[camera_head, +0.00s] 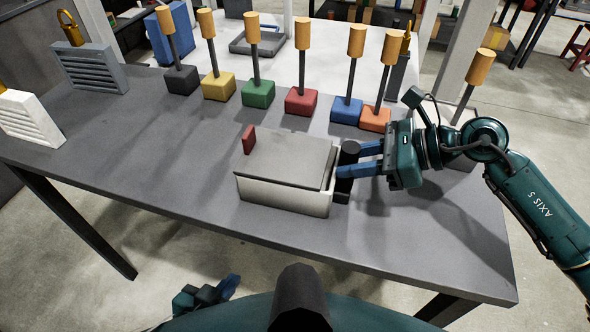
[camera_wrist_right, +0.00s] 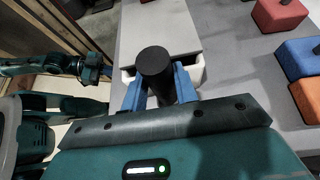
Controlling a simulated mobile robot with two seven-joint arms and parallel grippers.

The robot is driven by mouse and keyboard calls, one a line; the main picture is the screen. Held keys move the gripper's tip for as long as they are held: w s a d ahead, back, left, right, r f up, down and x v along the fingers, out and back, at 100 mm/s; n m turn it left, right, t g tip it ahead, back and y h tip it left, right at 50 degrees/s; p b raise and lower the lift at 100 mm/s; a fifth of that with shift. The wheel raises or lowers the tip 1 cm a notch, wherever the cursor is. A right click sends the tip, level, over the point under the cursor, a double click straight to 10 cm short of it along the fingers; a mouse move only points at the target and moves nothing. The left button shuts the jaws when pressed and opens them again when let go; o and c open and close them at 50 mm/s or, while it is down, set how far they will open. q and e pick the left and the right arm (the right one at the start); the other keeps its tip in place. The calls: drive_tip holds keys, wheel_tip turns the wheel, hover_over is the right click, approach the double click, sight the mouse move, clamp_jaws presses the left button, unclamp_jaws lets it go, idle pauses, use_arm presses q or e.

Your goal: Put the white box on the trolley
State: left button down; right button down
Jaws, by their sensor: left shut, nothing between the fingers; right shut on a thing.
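The white box (camera_head: 285,193) with a grey lid stands on the dark grey table, near the middle of its front edge. A red tab sticks up at its left end and a black round handle (camera_head: 347,165) is at its right end. My right gripper (camera_head: 352,162) comes from the right with its blue fingers shut on that handle. In the right wrist view the handle (camera_wrist_right: 156,70) stands between the fingers, with the lid (camera_wrist_right: 158,28) beyond. My left gripper (camera_head: 229,286) is low, in front of the table, shut and empty. I cannot pick out a trolley.
A row of coloured blocks with orange-topped rods, among them a green one (camera_head: 258,94) and a red one (camera_head: 301,102), stands along the table's back edge. A grey slatted piece (camera_head: 90,72) and a white one (camera_head: 30,118) are at the left. The table (camera_head: 150,165) left of the box is clear.

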sight(354, 147)
drive_tip(key=shift+r+p, duration=0.8)
drive_tip(key=shift+r, duration=1.35)
